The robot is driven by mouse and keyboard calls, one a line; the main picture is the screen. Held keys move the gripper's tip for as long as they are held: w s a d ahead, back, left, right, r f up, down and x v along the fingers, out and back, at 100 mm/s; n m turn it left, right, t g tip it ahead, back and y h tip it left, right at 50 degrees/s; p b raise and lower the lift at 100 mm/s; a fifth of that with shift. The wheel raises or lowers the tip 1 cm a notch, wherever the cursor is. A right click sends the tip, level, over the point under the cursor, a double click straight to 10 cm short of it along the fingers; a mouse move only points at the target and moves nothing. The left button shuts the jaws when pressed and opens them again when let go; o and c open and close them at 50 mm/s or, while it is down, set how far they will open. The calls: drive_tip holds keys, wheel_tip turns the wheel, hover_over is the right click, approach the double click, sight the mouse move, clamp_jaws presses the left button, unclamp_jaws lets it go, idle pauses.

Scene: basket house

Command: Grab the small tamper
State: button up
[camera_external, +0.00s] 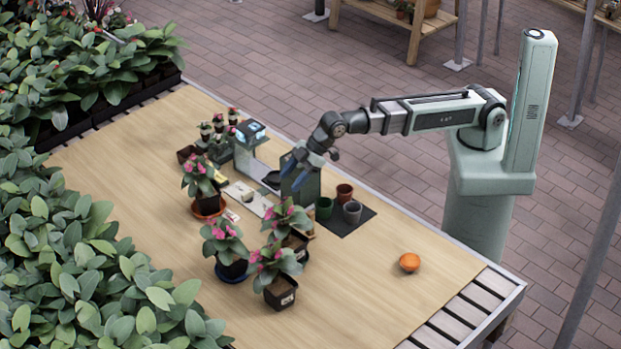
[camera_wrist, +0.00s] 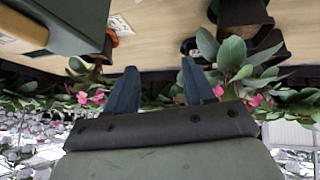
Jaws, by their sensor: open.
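I cannot make out the small tamper for certain. A small pale object (camera_external: 247,196) lies on a white board (camera_external: 256,205) in the middle of the table, too small to identify. My gripper (camera_external: 300,172) is open and empty, above a dark green box (camera_external: 305,190) and to the right of the white board. In the wrist view its two blue fingers (camera_wrist: 155,85) stand apart with nothing between them. That view looks upside down, with the table at the top, and shows no clear tamper.
Potted pink-flowered plants (camera_external: 278,280) stand in front and left. A green and grey device (camera_external: 250,145) stands behind the board. Several small pots (camera_external: 352,212) stand on or beside a dark mat (camera_external: 345,228). An orange object (camera_external: 409,262) lies right, with clear table around it.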

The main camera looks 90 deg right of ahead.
sight(313, 213)
drive_tip(key=s+f+n+g+y, duration=0.1)
drive_tip(key=s+g, duration=0.2)
drive_tip(key=s, duration=0.8)
drive_tip(key=shift+w+r+x, duration=0.1)
drive_tip(key=shift+w+x, duration=0.05)
drive_tip(key=shift+x, duration=2)
drive_tip(key=shift+w+r+x, duration=0.1)
drive_tip(key=shift+w+x, duration=0.1)
drive_tip(key=shift+x, duration=1.9)
drive_tip(key=shift+w+r+x, duration=0.1)
drive_tip(key=shift+w+x, duration=0.05)
drive_tip(key=shift+x, duration=2)
drive_tip(key=shift+w+a+f, duration=0.15)
drive_tip(key=shift+a+f, duration=0.05)
drive_tip(key=shift+f, duration=0.15)
clamp_jaws()
